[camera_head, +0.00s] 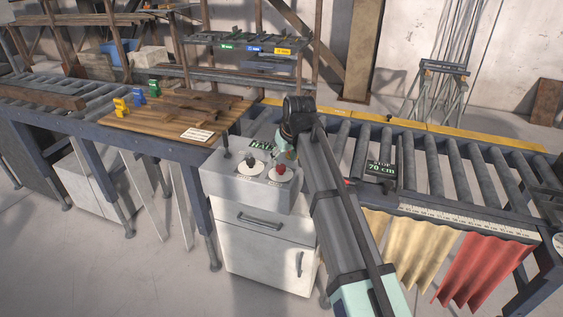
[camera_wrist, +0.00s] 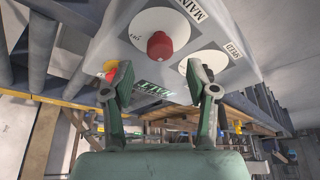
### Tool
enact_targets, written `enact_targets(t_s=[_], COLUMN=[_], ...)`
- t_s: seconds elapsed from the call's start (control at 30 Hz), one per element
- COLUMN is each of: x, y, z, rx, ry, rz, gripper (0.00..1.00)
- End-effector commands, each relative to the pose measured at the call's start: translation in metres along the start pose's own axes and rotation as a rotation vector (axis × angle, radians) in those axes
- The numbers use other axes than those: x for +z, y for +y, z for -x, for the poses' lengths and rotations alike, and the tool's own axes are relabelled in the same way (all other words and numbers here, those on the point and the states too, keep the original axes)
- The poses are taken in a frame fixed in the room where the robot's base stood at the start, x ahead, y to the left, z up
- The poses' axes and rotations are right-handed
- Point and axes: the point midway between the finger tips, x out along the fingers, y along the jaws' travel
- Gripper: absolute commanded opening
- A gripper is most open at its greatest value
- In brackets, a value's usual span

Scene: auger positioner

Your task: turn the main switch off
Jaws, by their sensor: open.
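The main switch is a red knob (camera_wrist: 160,44) on a white round dial (camera_wrist: 137,32) on the grey control box, with a "MAIN" label beside it in the wrist view. In the head view the red knob (camera_head: 281,169) is on the right of the box top. My gripper (camera_wrist: 152,80) is open and empty, its two green fingers spread apart. In the wrist view the knob lies beyond the fingertips, between their lines, with no visible contact. In the head view my gripper (camera_head: 285,152) is just behind the knob, partly hidden by my arm.
A second dial (camera_head: 250,167) sits left of the red knob. A green-lit display (camera_head: 262,144) is behind the dials. A roller conveyor (camera_head: 440,165) runs to the right, with a 70 cm display (camera_head: 380,168). A wooden board (camera_head: 175,115) with coloured pieces is at left.

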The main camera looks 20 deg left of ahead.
Motion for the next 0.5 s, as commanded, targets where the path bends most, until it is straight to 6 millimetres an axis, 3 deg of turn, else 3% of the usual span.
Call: enact_targets(t_s=[0.2, 0.5], x=[-0.001, 0.0], y=[0.0, 0.0], z=[-0.03, -0.047], rx=[0.0, 0.0], ry=[-0.002, 0.0], rz=[0.0, 0.0], gripper=[0.58, 0.58])
